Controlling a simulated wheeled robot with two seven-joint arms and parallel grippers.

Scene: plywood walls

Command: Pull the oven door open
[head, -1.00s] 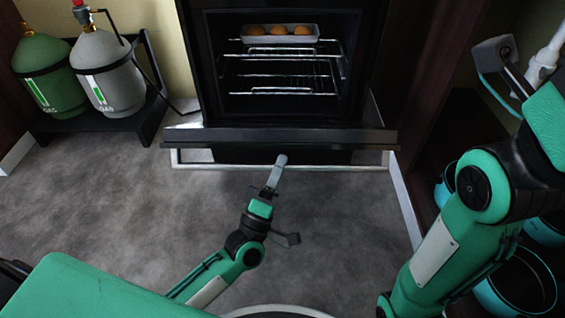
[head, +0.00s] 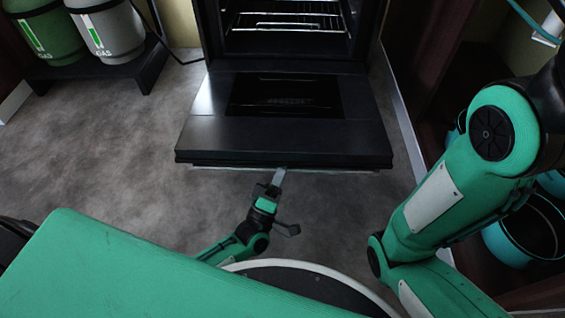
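The black oven (head: 290,48) stands at the top middle with its cavity and wire racks showing. Its door (head: 212,132) is folded down, close to flat, with its dark window and inner face turned up. The thin handle bar (head: 340,170) shows only in part below the door's front edge. My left gripper (head: 279,177) is at the middle of that edge, its grey fingertip reaching up to it. The fingers are seen edge-on, so I cannot tell whether they close on the handle. My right arm is raised at the right; its gripper is out of frame.
Gas bottles (head: 108,30) stand on a low black stand (head: 90,75) at the upper left. Teal-rimmed pots (head: 525,240) sit in a dark cabinet at the right. Grey floor (head: 105,140) is clear left of the door.

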